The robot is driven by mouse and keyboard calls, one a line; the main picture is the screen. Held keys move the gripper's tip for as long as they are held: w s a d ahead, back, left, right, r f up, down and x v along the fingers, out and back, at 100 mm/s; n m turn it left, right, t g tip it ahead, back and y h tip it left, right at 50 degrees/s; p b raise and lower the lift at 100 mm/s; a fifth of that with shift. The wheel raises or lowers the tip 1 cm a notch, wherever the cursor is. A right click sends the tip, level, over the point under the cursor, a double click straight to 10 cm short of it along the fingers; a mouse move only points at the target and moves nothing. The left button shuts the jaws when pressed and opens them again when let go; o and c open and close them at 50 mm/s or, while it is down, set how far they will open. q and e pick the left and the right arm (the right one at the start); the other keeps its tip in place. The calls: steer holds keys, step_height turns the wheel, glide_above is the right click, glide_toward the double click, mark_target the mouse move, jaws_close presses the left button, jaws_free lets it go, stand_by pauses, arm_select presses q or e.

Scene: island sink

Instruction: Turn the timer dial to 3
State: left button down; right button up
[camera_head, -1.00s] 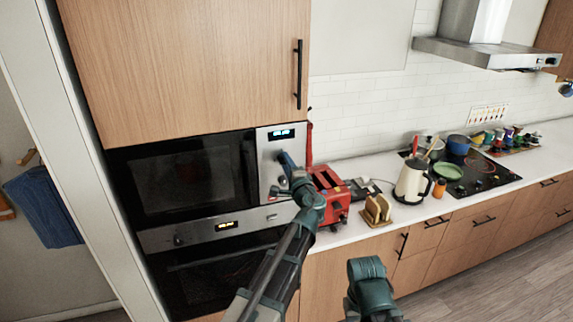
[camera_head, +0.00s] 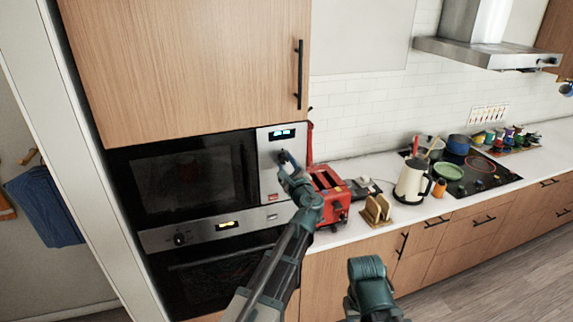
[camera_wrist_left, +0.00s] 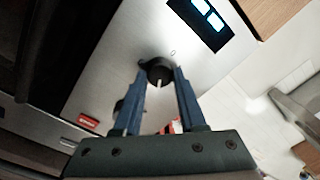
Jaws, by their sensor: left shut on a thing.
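The timer dial (camera_wrist_left: 158,73) is a round dark knob with a pale mark, on the brushed-metal microwave panel (camera_wrist_left: 105,75). My left gripper (camera_wrist_left: 161,82) is shut on it, one blue finger on each side. In the head view the gripper (camera_head: 284,160) reaches the panel (camera_head: 268,165) and mostly covers the dial. A lit display (camera_head: 282,134) sits above it; its digits are too small to read, and it is cut off in the wrist view (camera_wrist_left: 207,14). A second dark knob (camera_wrist_left: 119,106) is partly hidden behind a finger. My right gripper is out of view.
A red toaster (camera_head: 330,192) stands on the counter close to my left wrist. Toast in a rack (camera_head: 377,210) and a cream kettle (camera_head: 410,182) are further right. The oven (camera_head: 215,275) is below, a wooden cabinet (camera_head: 190,65) above.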

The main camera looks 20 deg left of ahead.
arm_select(q)
steer(key=shift+s+f, duration=0.1)
stand_by(0.3)
steer(key=shift+c, duration=2.4)
jaws_free()
steer(key=v, duration=1.3)
steer(key=shift+s+d, duration=0.25)
steer(key=shift+s, duration=0.1)
steer(key=shift+f, duration=0.1)
